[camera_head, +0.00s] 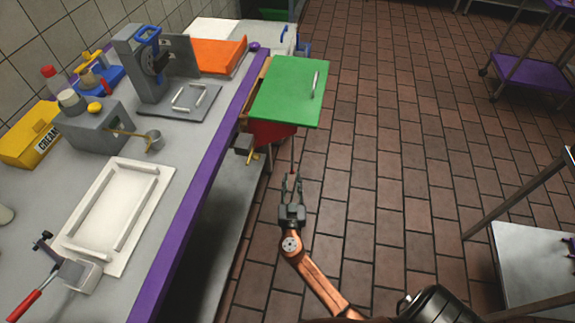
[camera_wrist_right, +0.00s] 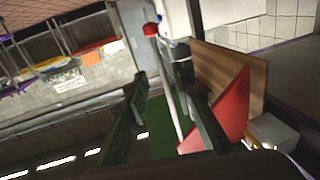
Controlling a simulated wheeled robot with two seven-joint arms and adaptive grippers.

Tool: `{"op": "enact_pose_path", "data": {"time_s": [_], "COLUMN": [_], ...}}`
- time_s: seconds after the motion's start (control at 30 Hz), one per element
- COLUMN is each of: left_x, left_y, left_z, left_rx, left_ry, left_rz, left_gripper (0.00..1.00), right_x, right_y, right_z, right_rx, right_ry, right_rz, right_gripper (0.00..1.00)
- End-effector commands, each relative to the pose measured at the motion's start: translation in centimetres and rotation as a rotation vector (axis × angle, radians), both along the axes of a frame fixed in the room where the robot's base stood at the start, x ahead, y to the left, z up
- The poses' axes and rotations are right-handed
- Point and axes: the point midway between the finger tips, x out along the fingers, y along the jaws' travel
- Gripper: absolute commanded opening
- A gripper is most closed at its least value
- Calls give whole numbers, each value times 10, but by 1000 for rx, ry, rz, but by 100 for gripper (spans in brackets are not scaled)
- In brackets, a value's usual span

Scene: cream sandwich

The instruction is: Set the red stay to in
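The red stay (camera_head: 270,133) is a red panel under the green leaf (camera_head: 285,88) at the bench's right edge. It sticks out below the leaf, which hides its upper part. In the wrist view the stay (camera_wrist_right: 225,115) looks like a red triangle beside a wooden panel (camera_wrist_right: 230,72). My right gripper (camera_head: 291,184) is open, in front of and below the leaf's near edge. In the wrist view a thin pale rod (camera_wrist_right: 168,85) with a red end shows between its fingers (camera_wrist_right: 165,120). I cannot tell whether they touch it. My left gripper is not in view.
The bench with a purple edge (camera_head: 200,165) runs along the left. It carries a white tray (camera_head: 85,232), a grey press (camera_head: 150,75), an orange tray (camera_head: 220,55) and a yellow cream box (camera_head: 30,135). A steel table (camera_head: 535,262) stands at right. The tiled floor between is clear.

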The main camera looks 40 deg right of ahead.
Motion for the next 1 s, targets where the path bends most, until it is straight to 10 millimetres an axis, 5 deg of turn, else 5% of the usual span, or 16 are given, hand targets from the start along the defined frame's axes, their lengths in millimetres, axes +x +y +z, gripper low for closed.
{"op": "enact_pose_path", "data": {"time_s": [0.5,0.87,1.0], "left_x": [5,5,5], "left_y": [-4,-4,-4], "left_z": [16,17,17], "left_rx": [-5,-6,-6], "left_ry": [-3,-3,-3], "left_rz": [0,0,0], "left_gripper": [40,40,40], "right_x": [54,59,59], "right_y": [-42,-46,-46], "right_z": [1,1,1], "right_rx": [-1,-1,-1], "right_ry": [0,1,1], "right_rz": [1,1,1], "right_gripper": [24,24,15]}}
